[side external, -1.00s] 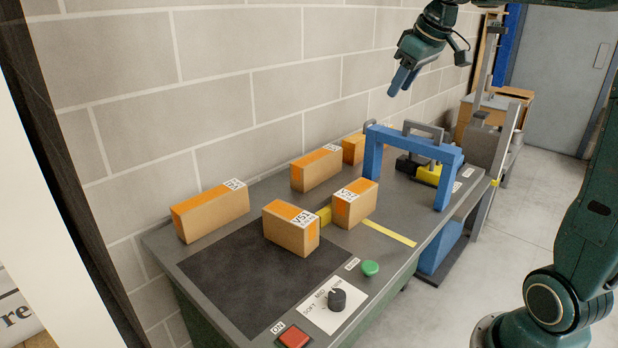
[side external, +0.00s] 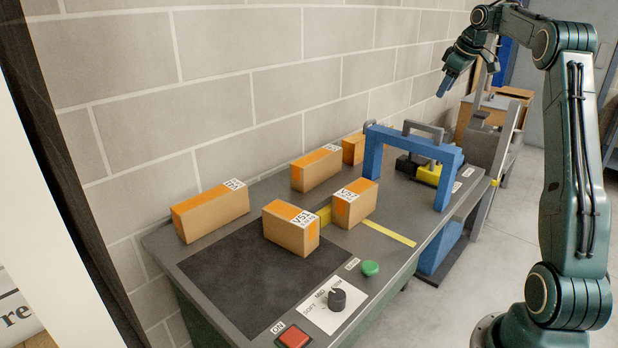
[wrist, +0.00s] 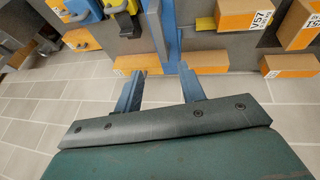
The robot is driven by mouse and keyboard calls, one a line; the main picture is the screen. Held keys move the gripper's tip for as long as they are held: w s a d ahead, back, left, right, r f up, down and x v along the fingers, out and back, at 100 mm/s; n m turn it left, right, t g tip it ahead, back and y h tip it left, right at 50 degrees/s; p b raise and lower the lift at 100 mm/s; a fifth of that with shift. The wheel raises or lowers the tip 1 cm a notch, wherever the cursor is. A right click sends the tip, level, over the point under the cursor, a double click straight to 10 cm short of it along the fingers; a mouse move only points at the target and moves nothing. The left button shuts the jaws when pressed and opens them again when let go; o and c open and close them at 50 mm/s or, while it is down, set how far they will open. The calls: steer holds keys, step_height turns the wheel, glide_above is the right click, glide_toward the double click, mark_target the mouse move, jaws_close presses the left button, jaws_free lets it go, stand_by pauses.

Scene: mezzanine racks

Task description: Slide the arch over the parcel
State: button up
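The blue arch (side external: 420,147) stands upright on the grey table's right part, with a grey handle (side external: 424,128) on its top. Several brown parcels with orange tape stand left of it, apart from it; one labelled V51 (side external: 291,228) is nearest the camera, and another parcel (side external: 354,203) is closest to the arch's near side. I cannot tell which parcel is meant. My gripper (side external: 441,92) is empty, in the air above and behind the arch. In the wrist view my gripper's fingers (wrist: 163,76) are spread, with parcels and part of the blue arch (wrist: 162,30) beyond them.
A yellow-and-black object (side external: 428,174) sits behind the arch opening. A yellow strip (side external: 389,233) crosses the table. A dark mat (side external: 250,270), a knob (side external: 337,298), a green button (side external: 370,268) and a red button (side external: 293,336) are at the front. A block wall runs along the left.

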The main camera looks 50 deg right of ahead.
steer(key=shift+x, duration=6.85)
steer(key=shift+c, duration=0.2)
jaws_close()
